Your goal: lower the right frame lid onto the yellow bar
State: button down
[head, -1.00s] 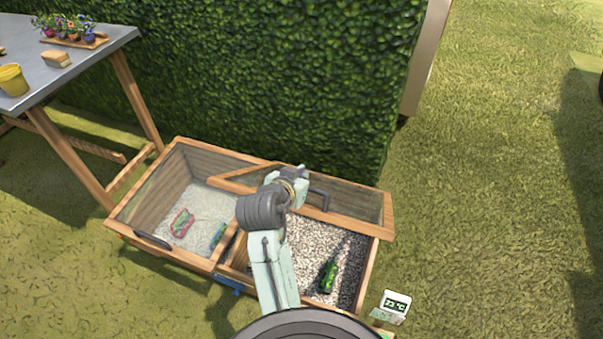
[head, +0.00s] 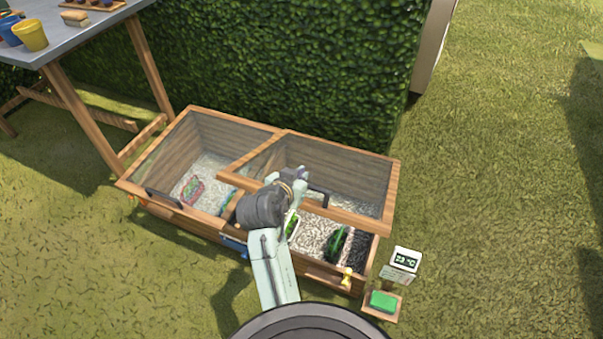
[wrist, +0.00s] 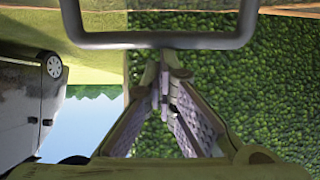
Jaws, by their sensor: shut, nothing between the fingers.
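The right frame lid (head: 345,218) is a wood-framed clear panel, hinged at the back and tilted, its front edge raised above the box's front wall. Its dark handle (head: 319,197) sits on the front rail. A small yellow bar (head: 347,277) stands at the right end of the front wall, below and apart from the lid. My gripper (head: 303,173) is just left of the handle in the head view. In the wrist view my gripper's fingers (wrist: 164,88) are shut and empty, with the grey handle (wrist: 160,39) ahead of them. Contact with the lid cannot be told.
The left lid (head: 200,140) appears down over its bay. A blue piece (head: 234,245) is on the front wall's middle. A temperature display (head: 405,259) and a green block (head: 383,301) stand at the front right. A hedge (head: 290,60) is behind; grass is open to the right.

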jog(key=shift+s+f, duration=0.25)
jog(key=shift+f, duration=0.05)
jog(key=shift+w, duration=0.1)
